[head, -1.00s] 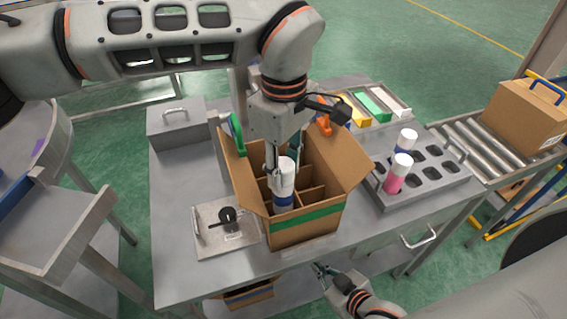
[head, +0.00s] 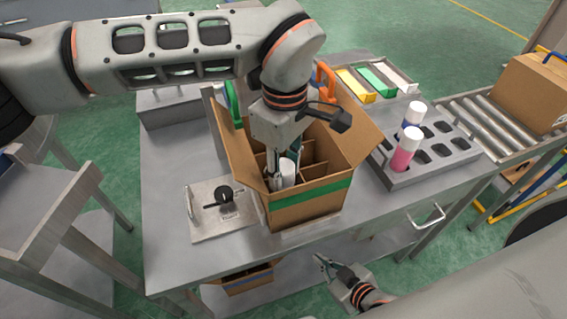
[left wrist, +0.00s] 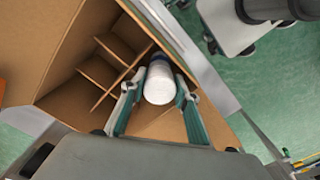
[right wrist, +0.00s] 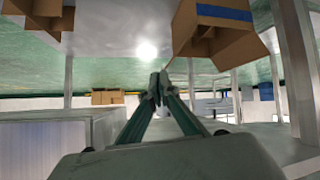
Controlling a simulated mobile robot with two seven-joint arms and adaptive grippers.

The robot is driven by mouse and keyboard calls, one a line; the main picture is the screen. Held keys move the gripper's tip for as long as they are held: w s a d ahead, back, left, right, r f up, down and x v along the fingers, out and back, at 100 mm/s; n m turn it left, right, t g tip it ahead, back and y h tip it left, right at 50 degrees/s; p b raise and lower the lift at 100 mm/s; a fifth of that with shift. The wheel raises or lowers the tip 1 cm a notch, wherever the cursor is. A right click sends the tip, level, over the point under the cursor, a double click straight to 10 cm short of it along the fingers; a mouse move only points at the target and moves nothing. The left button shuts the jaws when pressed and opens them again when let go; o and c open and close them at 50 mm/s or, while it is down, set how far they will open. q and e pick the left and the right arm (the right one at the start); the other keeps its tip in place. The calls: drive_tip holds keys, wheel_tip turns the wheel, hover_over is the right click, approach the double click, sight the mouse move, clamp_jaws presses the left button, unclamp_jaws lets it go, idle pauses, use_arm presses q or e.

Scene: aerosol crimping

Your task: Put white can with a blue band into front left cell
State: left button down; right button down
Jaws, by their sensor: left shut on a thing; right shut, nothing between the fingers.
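The white can (head: 287,167) is held by my left gripper (head: 280,172). Its lower part is hidden behind the wall of the open cardboard box (head: 305,207), so its blue band barely shows. It is inside the near left part of the box. In the left wrist view the can (left wrist: 160,80) sits between the two fingers (left wrist: 158,92), beside the cardboard dividers (left wrist: 100,72). Whether it touches the cell floor cannot be told. My right gripper (head: 336,270) is shut and empty in front of the table; its closed fingertips show in the right wrist view (right wrist: 160,88).
A grey rack (head: 440,155) at the right holds a pink can (head: 405,150) and another white-topped can (head: 414,113). A plate with a black knob (head: 222,205) lies left of the box. Raised box flaps (head: 235,140) stand close around my left gripper.

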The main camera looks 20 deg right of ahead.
use_arm(q)
drive_tip(key=shift+f, duration=0.25)
use_arm(e)
drive_tip(key=shift+w+r, duration=0.35)
drive_tip(key=shift+w, duration=0.05)
use_arm(q)
drive_tip(key=c, duration=1.4)
unclamp_jaws()
drive_tip(key=shift+c, duration=0.2)
use_arm(e)
drive_tip(key=shift+s+f, duration=0.1)
drive_tip(key=shift+f, duration=0.15)
drive_tip(key=shift+s, duration=0.1)
use_arm(q)
wheel_tip(320, 180, up, 12)
drive_tip(key=shift+s, duration=0.1)
use_arm(e)
drive_tip(key=shift+s, duration=0.1)
